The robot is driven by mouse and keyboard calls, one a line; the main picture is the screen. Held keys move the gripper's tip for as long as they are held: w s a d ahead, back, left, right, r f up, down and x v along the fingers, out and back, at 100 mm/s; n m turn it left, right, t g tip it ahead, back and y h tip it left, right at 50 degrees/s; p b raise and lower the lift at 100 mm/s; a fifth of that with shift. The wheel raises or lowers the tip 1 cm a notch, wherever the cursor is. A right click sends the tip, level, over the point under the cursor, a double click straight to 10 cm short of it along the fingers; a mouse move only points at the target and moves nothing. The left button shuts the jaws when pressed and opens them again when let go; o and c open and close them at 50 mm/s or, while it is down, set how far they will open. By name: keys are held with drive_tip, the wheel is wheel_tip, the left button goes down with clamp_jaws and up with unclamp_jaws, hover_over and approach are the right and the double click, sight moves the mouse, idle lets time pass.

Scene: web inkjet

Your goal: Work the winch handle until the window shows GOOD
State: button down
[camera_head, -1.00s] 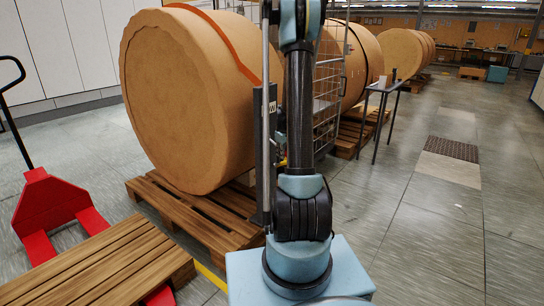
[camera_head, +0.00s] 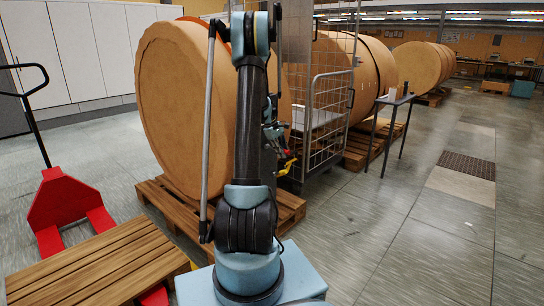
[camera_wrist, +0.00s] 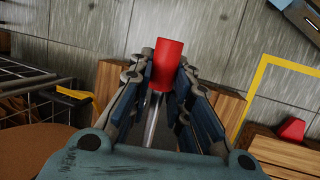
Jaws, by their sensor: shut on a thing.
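The winch handle's red grip (camera_wrist: 166,62) shows in the wrist view as an upright cylinder between my fingers, with a grey metal rod (camera_wrist: 152,125) below it. My gripper (camera_wrist: 165,82) is shut on this grip. In the head view, part of my gripper end shows just right of my arm, in front of the big brown roll, beside a small yellow piece (camera_head: 288,167). My arm hides most of the winch there. The window and its text do not show in either current view.
A wire cage (camera_head: 330,120) stands close to the right of my arm. The big roll (camera_head: 185,110) rests on a pallet (camera_head: 165,203). A red pallet truck (camera_head: 62,200) and another pallet (camera_head: 90,270) are at left.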

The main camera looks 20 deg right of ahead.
drive_tip(key=shift+w+a+r, duration=0.1)
drive_tip(key=shift+w+r, duration=0.05)
drive_tip(key=shift+w, duration=0.1)
idle(0.3)
drive_tip(key=c, duration=1.5)
unclamp_jaws()
drive_tip(key=shift+o, duration=0.2)
drive_tip(key=shift+s, duration=0.1)
drive_tip(key=v, duration=0.7)
drive_tip(key=shift+w+r, duration=0.15)
drive_tip(key=shift+w, duration=0.05)
drive_tip(key=shift+a, duration=0.1)
